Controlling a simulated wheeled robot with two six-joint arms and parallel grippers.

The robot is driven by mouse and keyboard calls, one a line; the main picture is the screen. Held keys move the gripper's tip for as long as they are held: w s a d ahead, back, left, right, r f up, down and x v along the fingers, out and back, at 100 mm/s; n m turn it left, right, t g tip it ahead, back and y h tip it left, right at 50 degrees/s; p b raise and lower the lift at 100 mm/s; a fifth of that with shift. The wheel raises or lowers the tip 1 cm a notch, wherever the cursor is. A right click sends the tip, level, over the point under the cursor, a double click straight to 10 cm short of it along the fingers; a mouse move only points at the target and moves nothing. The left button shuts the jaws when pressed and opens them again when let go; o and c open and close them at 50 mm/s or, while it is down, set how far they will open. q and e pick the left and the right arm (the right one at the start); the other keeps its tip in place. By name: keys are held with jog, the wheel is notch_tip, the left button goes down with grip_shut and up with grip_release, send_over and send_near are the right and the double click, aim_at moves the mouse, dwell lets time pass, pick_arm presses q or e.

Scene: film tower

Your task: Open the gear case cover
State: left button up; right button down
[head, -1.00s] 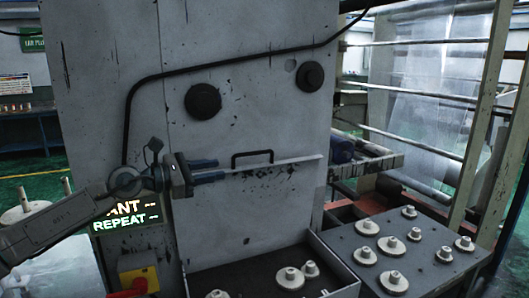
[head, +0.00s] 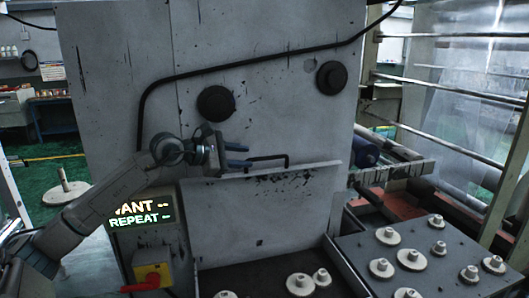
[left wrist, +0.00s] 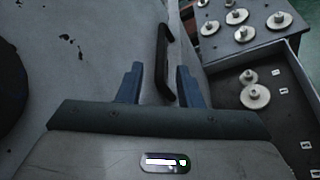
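The gear case cover (head: 268,218) is a light grey panel low on the front of the tall grey machine. A black bar handle (head: 267,157) stands at its top edge; the handle also shows in the left wrist view (left wrist: 162,52). My left gripper (head: 238,156) is open, with its blue fingers pointing right at the handle. In the left wrist view, the handle's near end lies between the open fingertips (left wrist: 160,76), with gaps on both sides. The gears behind the cover are not visible. My right gripper is not in view.
A dark-floored tray (head: 240,278) with white gears lies below the cover. A grey table (head: 445,262) with several white gears stands at right. A red-and-yellow switch (head: 152,275) and lit sign (head: 140,214) are at lower left. A black cable (head: 250,63) crosses the machine above.

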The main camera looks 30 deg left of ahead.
aim_at(258, 159)
pick_arm(q)
jog(key=p+x, duration=0.3)
jog(key=x, duration=0.2)
jog(key=shift+w+d, duration=0.2)
jog(key=shift+w, duration=0.1)
jog(key=shift+p+x, duration=0.35)
jog(key=shift+x, duration=0.65)
jog(key=shift+f, duration=0.15)
grip_shut()
